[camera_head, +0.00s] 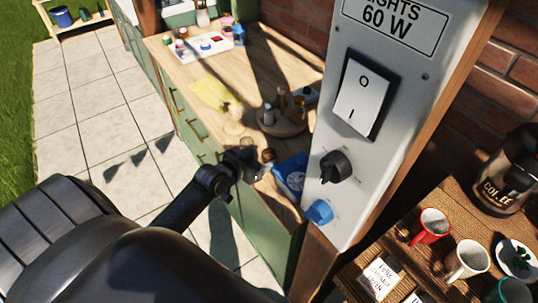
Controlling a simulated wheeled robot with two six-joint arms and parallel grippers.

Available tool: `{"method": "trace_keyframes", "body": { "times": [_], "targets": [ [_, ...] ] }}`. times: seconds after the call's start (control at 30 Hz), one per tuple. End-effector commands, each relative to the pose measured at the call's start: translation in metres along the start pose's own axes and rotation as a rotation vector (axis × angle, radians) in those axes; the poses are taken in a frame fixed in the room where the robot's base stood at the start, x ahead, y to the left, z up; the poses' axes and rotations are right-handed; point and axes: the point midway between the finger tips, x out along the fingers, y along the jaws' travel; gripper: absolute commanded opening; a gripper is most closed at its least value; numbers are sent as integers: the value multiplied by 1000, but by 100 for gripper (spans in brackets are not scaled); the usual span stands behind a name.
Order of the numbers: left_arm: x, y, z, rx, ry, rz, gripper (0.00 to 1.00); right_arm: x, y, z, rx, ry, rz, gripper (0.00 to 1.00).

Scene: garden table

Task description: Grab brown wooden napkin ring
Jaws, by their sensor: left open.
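My left arm reaches in from the lower left, and its black gripper (246,165) is over the near end of the wooden counter (183,75). The gripper is open, small and dark in the picture. A small brown round thing (269,155) is close to the fingertips and may be the wooden napkin ring; it is too small to be sure. I cannot tell whether the gripper touches it. A blue box (291,174) stands just right of the gripper. My right gripper is not in view.
A control panel (350,115) with switch and knobs rises right of the counter. A round tray (283,128) with small jars, a pale goblet (233,121) and a yellow cloth (213,93) lie on the counter. A slatted table (420,262) at right holds mugs.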

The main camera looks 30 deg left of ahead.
Motion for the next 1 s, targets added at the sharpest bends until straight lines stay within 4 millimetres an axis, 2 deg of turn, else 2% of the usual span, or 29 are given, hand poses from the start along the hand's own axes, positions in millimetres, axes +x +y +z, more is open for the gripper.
{"method": "trace_keyframes", "body": {
  "times": [0.2,0.3,0.6,0.97,1.0],
  "targets": [
    [28,2,1,-3,0,0,66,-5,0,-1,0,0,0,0],
    [35,2,2,-2,0,0,66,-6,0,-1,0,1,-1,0],
    [38,2,2,0,0,0,66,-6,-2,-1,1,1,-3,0],
    [38,2,2,-1,-1,0,20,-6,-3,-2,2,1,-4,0],
    [38,2,2,-1,0,0,19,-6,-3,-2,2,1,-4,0]
  ]
}}
